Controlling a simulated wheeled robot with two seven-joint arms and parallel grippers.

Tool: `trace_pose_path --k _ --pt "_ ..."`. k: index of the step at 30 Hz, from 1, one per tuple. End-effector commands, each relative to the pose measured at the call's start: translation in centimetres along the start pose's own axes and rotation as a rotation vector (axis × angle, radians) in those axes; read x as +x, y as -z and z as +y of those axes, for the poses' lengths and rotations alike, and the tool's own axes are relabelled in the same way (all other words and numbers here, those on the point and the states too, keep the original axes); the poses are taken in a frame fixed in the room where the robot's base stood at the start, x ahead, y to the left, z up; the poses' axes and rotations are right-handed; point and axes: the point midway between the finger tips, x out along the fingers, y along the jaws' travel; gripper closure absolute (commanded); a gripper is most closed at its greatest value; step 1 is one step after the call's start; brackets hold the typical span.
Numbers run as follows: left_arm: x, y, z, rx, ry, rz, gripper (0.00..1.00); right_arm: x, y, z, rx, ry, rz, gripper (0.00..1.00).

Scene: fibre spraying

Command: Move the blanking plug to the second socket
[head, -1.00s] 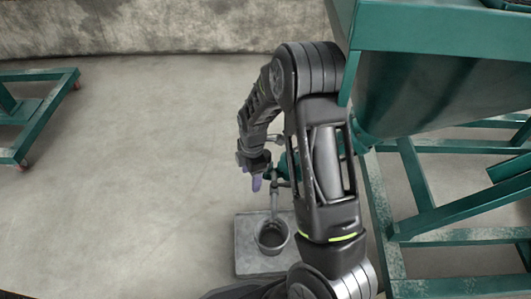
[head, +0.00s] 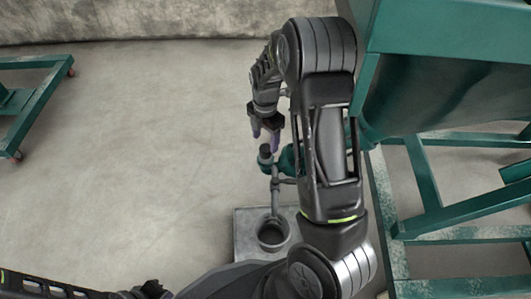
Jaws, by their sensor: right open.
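A dark round cap (head: 265,152), which looks like the blanking plug, sits on the end of a grey pipe fitting just below the fingertips. The gap between fingers and cap is hard to judge. A green pump-like body (head: 287,160) joins the pipework on the right, partly hidden by my right arm. I cannot make out a separate second socket. My left arm shows only along the bottom left edge, and its gripper is not visible.
A grey box-like base (head: 247,245) with a round dark opening (head: 272,234) stands below the pipe. A green hopper (head: 440,95) and its frame (head: 418,185) fill the right side. A green wheeled frame (head: 40,105) stands at far left.

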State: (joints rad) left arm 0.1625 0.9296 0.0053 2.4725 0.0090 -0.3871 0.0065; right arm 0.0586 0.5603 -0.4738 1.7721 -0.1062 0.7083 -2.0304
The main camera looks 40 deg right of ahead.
Motion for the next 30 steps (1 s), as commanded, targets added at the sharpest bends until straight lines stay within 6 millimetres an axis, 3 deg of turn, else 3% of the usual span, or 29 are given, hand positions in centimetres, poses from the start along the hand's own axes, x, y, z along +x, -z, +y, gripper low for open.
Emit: trace_pose_path --k 8,20,30 --pt "0.1 0.0 0.0 0.000 0.000 0.001 1.00 0.1 0.0 0.0 0.000 0.000 0.000 0.38" --pt "3.0 0.3 -0.9 -0.001 0.000 0.016 1.00 5.0 0.1 -0.2 0.000 -0.001 -0.002 0.38" --pt "2.9 0.4 -0.8 -0.001 0.000 0.017 1.00 5.1 0.1 -0.2 0.001 -0.002 -0.001 0.38"
